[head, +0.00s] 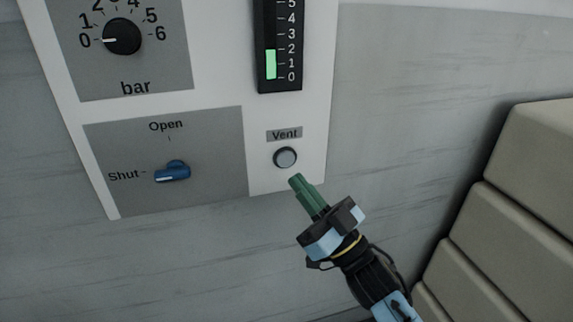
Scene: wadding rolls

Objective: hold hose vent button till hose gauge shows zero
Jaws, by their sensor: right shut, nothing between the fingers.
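The vent button (285,157) is a round grey button under the "Vent" label, at the lower right of the white panel. The hose gauge (278,45) is a black vertical scale above it; its green bar stands at about 2, and its top is cut off. My right gripper (296,181) is shut and empty, its green fingertips just below and right of the button. They look apart from the button, though the depth gap is hard to judge. My left gripper is not in view.
A blue handle (172,172) points to "Shut" on the panel's lower left. A black knob (122,37) above it points to 0 on a bar dial. Beige padded blocks (520,190) stand at the right. The wall below the panel is clear.

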